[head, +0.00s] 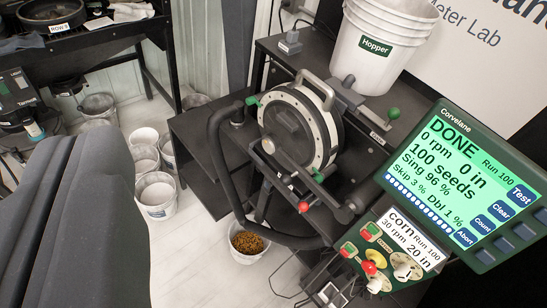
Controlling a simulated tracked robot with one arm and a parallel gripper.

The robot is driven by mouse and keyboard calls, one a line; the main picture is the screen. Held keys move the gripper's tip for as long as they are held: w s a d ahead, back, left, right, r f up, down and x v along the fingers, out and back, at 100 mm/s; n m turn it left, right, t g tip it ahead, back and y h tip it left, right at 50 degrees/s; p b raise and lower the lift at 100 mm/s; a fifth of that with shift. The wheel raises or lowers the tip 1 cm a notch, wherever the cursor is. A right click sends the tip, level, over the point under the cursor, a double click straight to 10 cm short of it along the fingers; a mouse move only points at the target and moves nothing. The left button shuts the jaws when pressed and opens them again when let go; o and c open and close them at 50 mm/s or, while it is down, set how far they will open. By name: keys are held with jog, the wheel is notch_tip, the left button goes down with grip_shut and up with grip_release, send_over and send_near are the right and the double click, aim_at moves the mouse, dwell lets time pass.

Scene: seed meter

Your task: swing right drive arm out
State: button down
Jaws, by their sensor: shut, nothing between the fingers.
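The seed meter (292,125), a round disc housing with a pale rim and grey handle, stands on the dark bench right of centre. I cannot tell which bar is the right drive arm. My gripper (92,150) is large and dark in the left foreground, shut and empty. It appears well left of the meter and touches nothing I can see.
A black hose (218,160) curves around the meter's left and underside. The Hopper bucket (383,45) stands behind. The monitor (465,185), reading DONE, and control panel (383,262) fill the right. A seed bucket (247,248) and white buckets (156,193) stand on the floor.

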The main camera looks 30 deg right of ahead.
jog(key=w+d+f+n+g+h, duration=0.2)
jog(key=w+d+f+n, duration=0.15)
jog(key=w+f, duration=0.4)
jog(key=w+d+f+n+g+h, duration=0.3)
jog(key=w+d+f, duration=0.2)
jog(key=w+f, duration=0.3)
jog(key=w+d+f+n+g+h, duration=0.2)
jog(key=w+d+f+n, duration=0.15)
jog(key=w+f, duration=0.45)
jog(key=w+d+f+n+h, duration=0.1)
jog(key=w+f+n, duration=0.1)
jog(key=f, duration=0.7)
jog(key=w+d+f+n+g+h+p, duration=0.1)
jog(key=w+f+n+h, duration=0.1)
jog(key=f+n, duration=0.3)
jog(key=w+d+f+n+g+h, duration=0.1)
jog(key=w+f+n+h, duration=0.1)
jog(key=f, duration=1)
jog(key=shift+w+d+f+n, duration=0.3)
jog(key=shift+w+n, duration=0.4)
jog(key=shift+w, duration=0.25)
jog(key=p+x, duration=0.1)
jog(key=x, duration=0.9)
jog(key=r, duration=0.2)
jog(key=s+r, duration=0.1)
jog(key=r, duration=0.1)
jog(key=shift+d+r, duration=0.15)
